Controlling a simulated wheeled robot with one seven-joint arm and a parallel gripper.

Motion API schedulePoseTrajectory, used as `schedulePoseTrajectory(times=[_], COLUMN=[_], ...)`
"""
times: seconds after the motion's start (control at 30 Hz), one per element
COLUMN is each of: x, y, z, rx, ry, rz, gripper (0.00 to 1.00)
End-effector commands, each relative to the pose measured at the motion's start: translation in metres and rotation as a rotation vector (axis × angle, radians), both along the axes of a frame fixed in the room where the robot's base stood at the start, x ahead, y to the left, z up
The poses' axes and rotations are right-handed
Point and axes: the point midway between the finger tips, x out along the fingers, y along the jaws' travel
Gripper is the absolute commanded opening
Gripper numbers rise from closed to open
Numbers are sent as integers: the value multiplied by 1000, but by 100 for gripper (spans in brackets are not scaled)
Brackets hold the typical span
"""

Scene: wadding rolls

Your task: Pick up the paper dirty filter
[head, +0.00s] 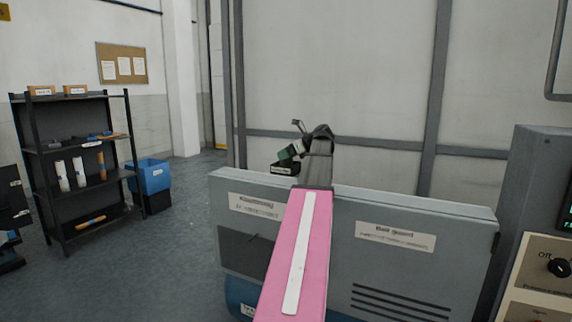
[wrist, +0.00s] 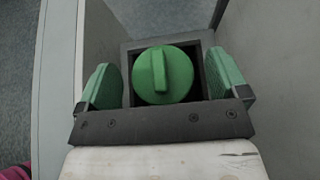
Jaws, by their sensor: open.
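No thing in view can be clearly made out as a dirty paper filter. In the wrist view a round green cap (wrist: 148,76) with a raised straight grip bar sits in a dark square housing (wrist: 127,58). My gripper (wrist: 165,82) is open, with one green pad on each side of the cap. A gap shows between the pads and the cap, and nothing is held. In the head view my gripper (head: 289,154) is above the back edge of the grey machine cabinet, partly hidden by my arm. Whatever lies under the cap is hidden.
The grey machine cabinet (head: 390,275) with labels and vents stands in front. A black shelf (head: 75,148) at left holds white rolls (head: 70,174), brown rolls (head: 99,166) and small boxes. A blue bin (head: 152,178) stands beside it. A control panel (head: 545,265) is at right.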

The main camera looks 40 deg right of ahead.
Motion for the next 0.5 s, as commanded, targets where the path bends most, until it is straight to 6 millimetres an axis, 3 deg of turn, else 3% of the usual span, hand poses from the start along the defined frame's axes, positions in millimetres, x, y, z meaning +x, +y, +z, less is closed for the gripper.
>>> schedulePoseTrajectory(times=[0.3, 0.37, 0.47, 0.5], x=[9, 9, 8, 8], y=[4, 4, 4, 4], z=[-5, -5, -5, -5], rx=[-1, -1, -1, -1], ry=[0, 0, 0, 0], rz=[-2, -2, -2, -2], gripper=[92, 76, 44, 40])
